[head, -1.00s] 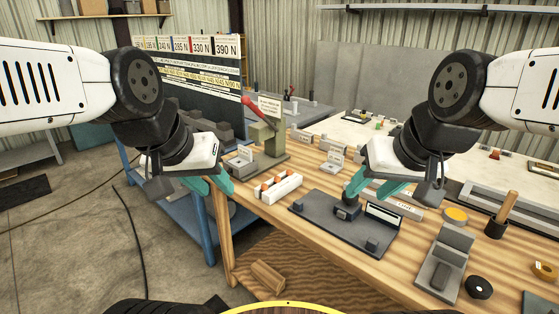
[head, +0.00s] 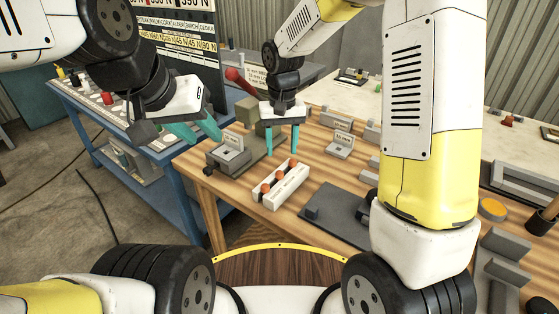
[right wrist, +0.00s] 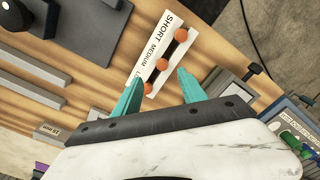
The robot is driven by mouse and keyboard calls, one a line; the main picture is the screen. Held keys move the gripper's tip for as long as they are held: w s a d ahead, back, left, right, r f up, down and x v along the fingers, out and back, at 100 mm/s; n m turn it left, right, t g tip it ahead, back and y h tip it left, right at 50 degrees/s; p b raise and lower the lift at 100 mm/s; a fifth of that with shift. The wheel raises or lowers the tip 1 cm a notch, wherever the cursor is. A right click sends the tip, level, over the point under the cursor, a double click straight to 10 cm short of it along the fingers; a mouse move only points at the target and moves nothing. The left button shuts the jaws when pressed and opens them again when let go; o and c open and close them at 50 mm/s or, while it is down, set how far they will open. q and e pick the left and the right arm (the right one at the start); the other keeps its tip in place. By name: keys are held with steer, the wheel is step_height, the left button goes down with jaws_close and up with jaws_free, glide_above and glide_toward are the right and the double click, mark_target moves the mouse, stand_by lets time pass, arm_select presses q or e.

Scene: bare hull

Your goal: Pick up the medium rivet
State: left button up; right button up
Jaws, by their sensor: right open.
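The medium rivet is the middle of the orange-headed rivets in a white rack. Its orange head shows in the head view (head: 278,175) and in the right wrist view (right wrist: 162,65); its shank is hidden. The white rack (right wrist: 167,22) carries the labels SHORT and MEDIUM, and a third label is partly hidden. My right gripper (head: 283,153) is open and empty, pointing down above and behind the rack. In the right wrist view its teal fingertips (right wrist: 160,73) appear on either side of the rack. My left gripper (head: 206,143) is open and empty, left of the workbench fixture.
A grey fixture (head: 228,155) with a label stands left of the rack. A dark tray (head: 335,215) lies to its right. A small labelled block (head: 340,146) stands behind. Bare wood lies around the rack.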

mark_target(280, 172)
steer(key=f, duration=0.8)
steer(key=shift+w+a+f, duration=0.25)
steer(key=shift+w+f, duration=0.05)
steer(key=shift+f, duration=0.1)
jaws_close()
